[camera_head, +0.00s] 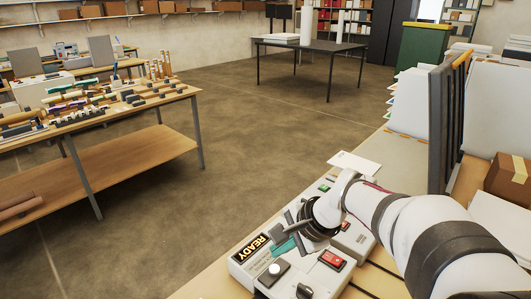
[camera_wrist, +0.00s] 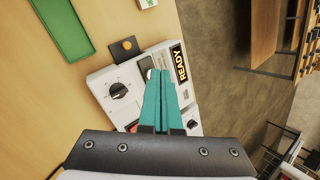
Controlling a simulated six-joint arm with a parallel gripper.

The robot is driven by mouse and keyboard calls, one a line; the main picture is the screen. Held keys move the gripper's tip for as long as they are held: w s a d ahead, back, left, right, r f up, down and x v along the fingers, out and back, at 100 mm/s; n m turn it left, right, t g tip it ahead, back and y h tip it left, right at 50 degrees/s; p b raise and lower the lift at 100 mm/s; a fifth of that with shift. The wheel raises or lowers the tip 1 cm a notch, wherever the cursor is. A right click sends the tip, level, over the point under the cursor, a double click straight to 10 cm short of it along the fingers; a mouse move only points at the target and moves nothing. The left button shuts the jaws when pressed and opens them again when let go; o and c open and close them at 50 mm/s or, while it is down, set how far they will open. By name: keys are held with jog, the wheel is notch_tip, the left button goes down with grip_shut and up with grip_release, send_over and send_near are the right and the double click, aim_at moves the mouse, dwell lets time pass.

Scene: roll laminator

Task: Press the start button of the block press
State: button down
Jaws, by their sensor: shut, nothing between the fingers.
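A pale grey machine with a lit READY display (camera_head: 255,249) stands on the bench in the head view. A round white button (camera_head: 275,269) sits on a dark plate on its top, beside the display. The machine (camera_wrist: 103,77) and its READY display (camera_wrist: 179,63) also show in the wrist view. My gripper (camera_head: 281,247) is shut and empty, its teal fingers over the machine near the white button. In the wrist view the gripper (camera_wrist: 160,74) reaches towards that dark plate and partly hides the button. I cannot tell whether the tips touch anything.
The machine also carries a red switch (camera_head: 332,260) and a black knob (camera_wrist: 119,90). In the wrist view, a small dark plate with an amber button (camera_wrist: 127,45) and a green tray (camera_wrist: 62,25) lie beyond it. Dark upright panels (camera_head: 440,125) stand along the bench.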

jog(key=w+d+f+m+t, duration=0.1)
jog(key=w+d+f+m, duration=0.1)
jog(key=w, duration=0.4)
jog(key=w+d+f+m+t, duration=0.1)
jog(key=w+d+f+m, duration=0.1)
jog(key=w, duration=0.5)
jog(key=w+d+f+m+t, duration=0.2)
jog(key=w+d+m, duration=0.2)
jog(key=w, duration=0.3)
jog(key=shift+f+h, duration=0.3)
jog(key=shift+f, duration=0.1)
jog(key=shift+f, duration=4.3)
jog(key=shift+f, duration=0.1)
jog(key=shift+f, duration=0.3)
